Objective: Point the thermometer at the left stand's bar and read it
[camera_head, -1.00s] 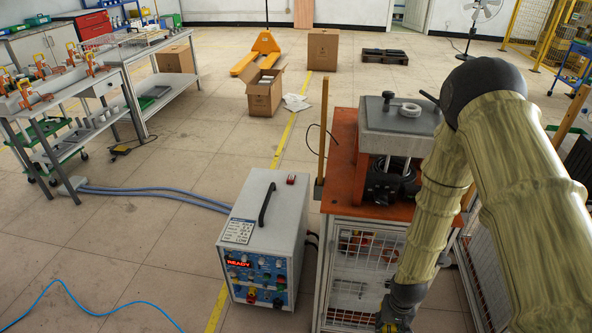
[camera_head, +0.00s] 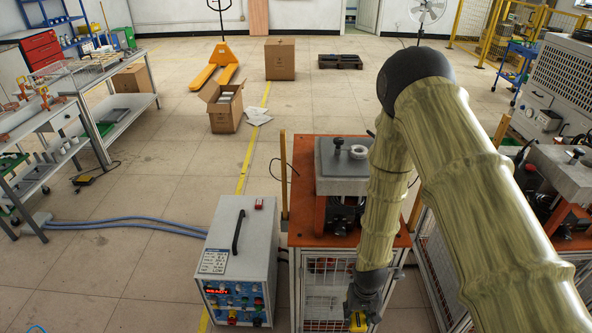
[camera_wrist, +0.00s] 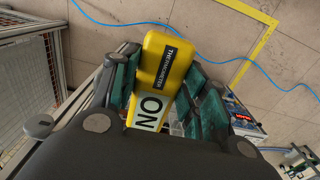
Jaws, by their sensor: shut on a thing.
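My gripper (camera_wrist: 163,88) is shut on the yellow thermometer (camera_wrist: 158,52), with dark green finger pads on both sides of it. The thermometer carries a black label reading THERMOMETER. A white panel with large dark letters, NO or ON, is partly covered by my wrist. In the head view the yellow thermometer (camera_head: 358,320) hangs low at my gripper, in front of the orange-topped stand. At the far left, orange clamps (camera_head: 40,92) stand on a grey bench (camera_head: 62,118), cut by the picture edge. I cannot tell a left stand's bar there.
A white heater box (camera_head: 238,250) with a red READY display stands left of the orange-topped stand (camera_head: 308,225). Blue-grey hoses (camera_head: 130,223) run from it along the floor to the bench. Grey machines (camera_head: 562,165) are at right.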

